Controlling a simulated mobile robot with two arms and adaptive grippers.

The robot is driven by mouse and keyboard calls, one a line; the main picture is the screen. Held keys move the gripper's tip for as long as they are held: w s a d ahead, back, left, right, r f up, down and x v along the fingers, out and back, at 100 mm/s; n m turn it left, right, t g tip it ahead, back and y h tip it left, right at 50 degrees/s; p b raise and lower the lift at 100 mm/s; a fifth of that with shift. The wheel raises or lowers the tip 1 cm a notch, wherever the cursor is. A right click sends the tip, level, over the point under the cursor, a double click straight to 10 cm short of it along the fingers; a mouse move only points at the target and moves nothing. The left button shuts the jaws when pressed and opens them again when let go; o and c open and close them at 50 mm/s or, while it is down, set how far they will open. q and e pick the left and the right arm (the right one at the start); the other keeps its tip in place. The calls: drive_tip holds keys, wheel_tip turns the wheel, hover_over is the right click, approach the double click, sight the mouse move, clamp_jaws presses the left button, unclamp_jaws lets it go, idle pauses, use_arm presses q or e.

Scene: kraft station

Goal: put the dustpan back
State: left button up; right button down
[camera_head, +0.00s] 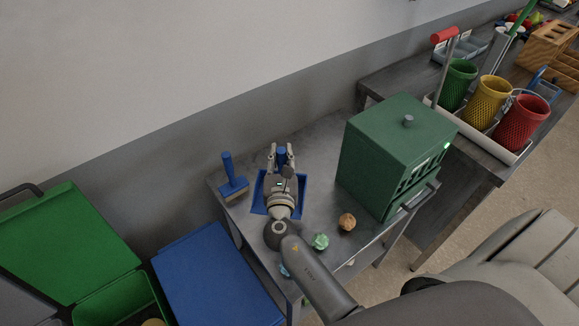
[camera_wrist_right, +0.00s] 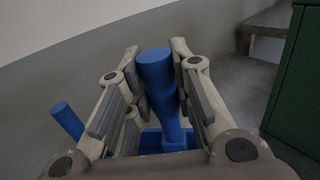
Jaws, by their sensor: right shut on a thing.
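The blue dustpan (camera_head: 259,196) is at the left part of the grey table, mostly hidden under my right gripper in the head view. My right gripper (camera_head: 282,153) is shut on the dustpan's upright blue handle, which stands between the fingers in the wrist view (camera_wrist_right: 160,85). I cannot tell whether the pan touches the table. A blue brush (camera_head: 232,180) with an upright handle stands just left of the dustpan. Its handle also shows at the left in the wrist view (camera_wrist_right: 67,120). My left gripper is not in view.
A green box-shaped machine (camera_head: 380,155) stands right of the dustpan. A crumpled green piece (camera_head: 320,241) and a brown ball (camera_head: 347,221) lie near the table's front edge. Green and blue bins (camera_head: 215,280) stand at the left. The wall is behind.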

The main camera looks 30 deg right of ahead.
drive_tip(key=w+d+f+b, duration=0.5)
drive_tip(key=w+f+b, duration=0.3)
drive_tip(key=f+b, duration=0.3)
drive_tip(key=shift+w+d+f+b, duration=0.25)
drive_tip(key=shift+w+b, duration=0.1)
drive_tip(key=shift+b, duration=0.05)
drive_tip(key=shift+f, duration=0.1)
drive_tip(key=c, duration=1.7)
unclamp_jaws()
drive_tip(key=o, duration=0.4)
drive_tip(key=shift+o, duration=0.2)
